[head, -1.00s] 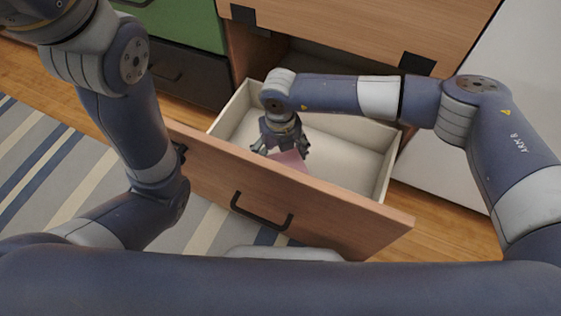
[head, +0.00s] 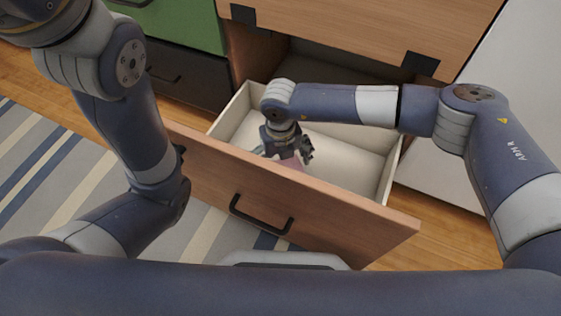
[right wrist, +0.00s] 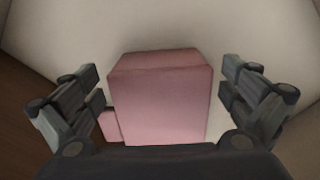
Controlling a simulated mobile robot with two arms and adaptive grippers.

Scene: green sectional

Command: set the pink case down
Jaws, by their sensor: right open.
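The pink case (head: 296,164) is inside the open drawer, low behind its front panel, which hides part of it. In the right wrist view the pink case (right wrist: 158,105) is a block with a smaller pink piece at its lower left. My right gripper (head: 284,153) is open and reaches down into the drawer over the case. In the right wrist view its fingers (right wrist: 160,95) stand on either side of the case, with a gap on each side.
The drawer (head: 290,200) is pulled out, with a wooden front, black handle and cream inside. Its floor right of the case is bare. A wooden cabinet front (head: 360,35) is above and behind. A striped rug (head: 50,170) lies at left.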

